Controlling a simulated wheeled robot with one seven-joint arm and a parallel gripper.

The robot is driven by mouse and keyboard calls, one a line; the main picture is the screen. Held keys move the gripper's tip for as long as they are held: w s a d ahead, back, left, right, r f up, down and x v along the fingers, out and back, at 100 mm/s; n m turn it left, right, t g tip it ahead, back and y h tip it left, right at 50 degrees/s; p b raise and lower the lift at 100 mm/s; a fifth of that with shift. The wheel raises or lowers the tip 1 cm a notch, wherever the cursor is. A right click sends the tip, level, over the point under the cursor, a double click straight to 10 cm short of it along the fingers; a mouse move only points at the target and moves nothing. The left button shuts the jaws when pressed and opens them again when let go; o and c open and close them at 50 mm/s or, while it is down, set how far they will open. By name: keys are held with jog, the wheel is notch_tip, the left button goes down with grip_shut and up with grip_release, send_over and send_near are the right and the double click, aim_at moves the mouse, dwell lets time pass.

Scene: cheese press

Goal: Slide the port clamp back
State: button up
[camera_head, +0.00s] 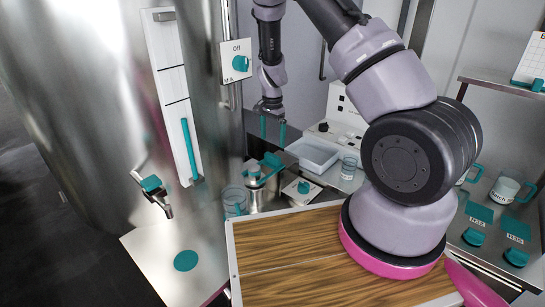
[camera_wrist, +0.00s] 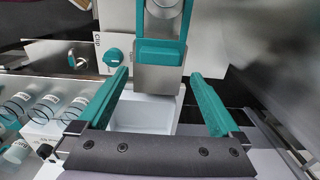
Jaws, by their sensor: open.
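A teal-handled metal part, which looks like the port clamp (camera_head: 271,160), sits on top of a small metal housing (camera_head: 272,190) beside the large steel vessel. In the wrist view, a teal bar on a metal block (camera_wrist: 165,52) is ahead of my fingers, nearly centred; it appears to be the same part. My gripper (camera_head: 272,128) points down above it, with its teal fingers apart and nothing between them. The open fingers also show in the wrist view (camera_wrist: 159,82), short of the teal bar and apart from it. The clamp's far side is hidden.
A white tray (camera_head: 313,153) and a clear beaker (camera_head: 348,166) stand behind and right of the housing. A teal-rimmed beaker (camera_head: 235,200) stands to its left. A wooden board (camera_head: 300,265) lies in front. A white panel with a teal knob (camera_head: 236,62) is near my wrist.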

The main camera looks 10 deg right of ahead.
aim_at(272, 155)
notch_tip(272, 155, down, 9)
jog(key=shift+r, duration=0.15)
grip_shut()
jog(key=w+d, duration=0.1)
jog(key=d, duration=0.1)
jog(key=w+d, duration=0.3)
jog(key=d, duration=0.1)
jog(key=shift+w+d, duration=0.2)
jog(key=shift+w, duration=0.15)
